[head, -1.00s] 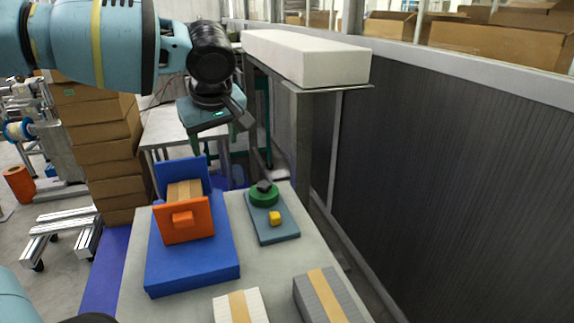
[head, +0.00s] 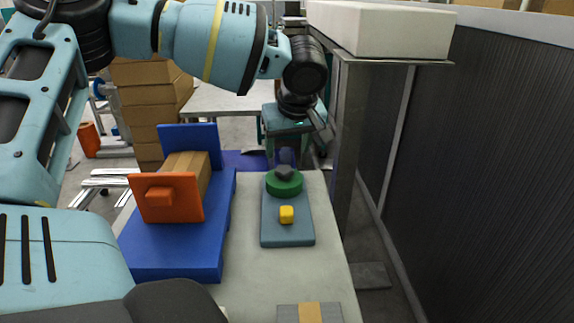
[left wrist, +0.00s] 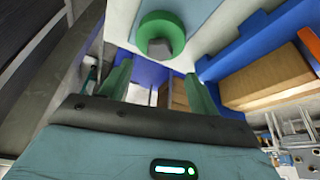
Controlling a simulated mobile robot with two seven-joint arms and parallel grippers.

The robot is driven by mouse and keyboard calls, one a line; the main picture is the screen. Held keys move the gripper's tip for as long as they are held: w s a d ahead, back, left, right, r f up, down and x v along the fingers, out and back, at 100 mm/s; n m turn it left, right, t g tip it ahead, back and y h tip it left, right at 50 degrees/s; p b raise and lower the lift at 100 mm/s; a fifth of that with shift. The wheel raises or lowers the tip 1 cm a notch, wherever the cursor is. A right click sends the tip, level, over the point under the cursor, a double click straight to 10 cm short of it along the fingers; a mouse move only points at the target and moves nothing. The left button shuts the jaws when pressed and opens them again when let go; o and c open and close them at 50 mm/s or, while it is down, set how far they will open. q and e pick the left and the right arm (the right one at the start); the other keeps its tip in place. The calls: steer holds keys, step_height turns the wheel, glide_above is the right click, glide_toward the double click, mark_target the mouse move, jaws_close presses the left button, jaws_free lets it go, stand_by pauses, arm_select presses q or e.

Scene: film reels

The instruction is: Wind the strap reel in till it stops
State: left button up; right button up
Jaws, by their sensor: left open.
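A green disc (head: 286,187) with a dark faceted knob (head: 284,172) sits at the far end of a grey-blue plate (head: 288,235). It appears to be the strap reel. My left gripper (head: 293,146) is beyond the disc, at the table's far end, open. In the left wrist view its two green fingers (left wrist: 157,78) are spread with nothing gripped. The green disc (left wrist: 147,27) and its knob (left wrist: 159,47) lie just past the fingertips. My right gripper is not in view.
Left of the plate stands a blue stand (head: 180,258) with an orange panel (head: 185,205) and a tan block (head: 190,168). A grey box with a tan band (head: 290,313) lies at the near edge. A dark wall (head: 490,180) and a post (head: 352,140) bound the right.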

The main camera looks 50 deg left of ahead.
mark_target(284, 169)
arm_select(q)
steer(key=x, duration=0.7)
steer(key=shift+b, duration=0.3)
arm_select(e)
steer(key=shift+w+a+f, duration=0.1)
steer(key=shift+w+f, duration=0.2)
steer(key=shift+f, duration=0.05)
arm_select(q)
steer(key=c, duration=1)
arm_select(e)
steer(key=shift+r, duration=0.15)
